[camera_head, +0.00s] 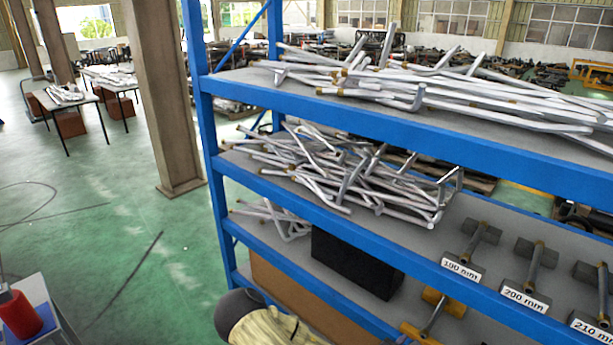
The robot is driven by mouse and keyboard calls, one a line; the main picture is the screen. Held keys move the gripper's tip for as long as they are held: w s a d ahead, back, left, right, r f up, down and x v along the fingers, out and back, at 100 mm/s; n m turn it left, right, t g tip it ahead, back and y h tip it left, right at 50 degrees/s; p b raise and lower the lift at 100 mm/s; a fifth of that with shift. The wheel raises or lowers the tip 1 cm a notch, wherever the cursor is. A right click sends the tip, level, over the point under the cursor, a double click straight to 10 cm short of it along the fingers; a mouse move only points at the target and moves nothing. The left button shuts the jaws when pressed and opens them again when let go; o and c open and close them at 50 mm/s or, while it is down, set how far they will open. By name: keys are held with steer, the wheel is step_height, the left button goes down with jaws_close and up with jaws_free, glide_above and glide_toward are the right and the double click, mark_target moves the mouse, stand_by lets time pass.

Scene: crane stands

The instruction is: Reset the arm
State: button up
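My gripper is not in view. A rounded dark grey and pale yellow part, probably of my own arm, shows at the bottom edge in front of the blue shelf rack (345,222). No fingers show there, so I cannot see whether anything is held. On the rack, dark grey stands with rods lie behind white labels. One label reads 200 mm (525,298) and another 210 mm (591,329); the leftmost label (461,269) is harder to read. An orange piece with a grey rod (432,318) lies lower down, partly cut off by the bottom edge.
Bent grey metal bars (340,175) are piled on the upper shelves, some sticking out. A black box (352,262) stands on a lower shelf. A concrete column (165,95) rises behind the rack. A red object (20,315) stands at lower left. Green floor (110,235) is mostly open.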

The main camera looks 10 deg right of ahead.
steer(key=s+a+f+m+g+y+b, duration=0.1)
steer(key=a+m+g+y, duration=0.2)
steer(key=a+m, duration=0.35)
steer(key=s+a+m+g+y, duration=0.2)
steer(key=a+m+g+y, duration=0.1)
steer(key=m, duration=0.6)
steer(key=s+a+r+m+y, duration=0.1)
steer(key=a+r+m, duration=0.1)
steer(key=r, duration=0.3)
steer(key=s+a+r+m+y, duration=0.1)
steer(key=a+r+m, duration=0.2)
steer(key=r+m, duration=0.2)
steer(key=s+a+r+m+y+b, duration=0.1)
steer(key=s+a+r+m+y, duration=0.1)
steer(key=r, duration=0.5)
steer(key=shift+a+m, duration=0.65)
steer(key=shift+a, duration=0.1)
steer(key=shift+c, duration=0.4)
steer(key=shift+w, duration=0.15)
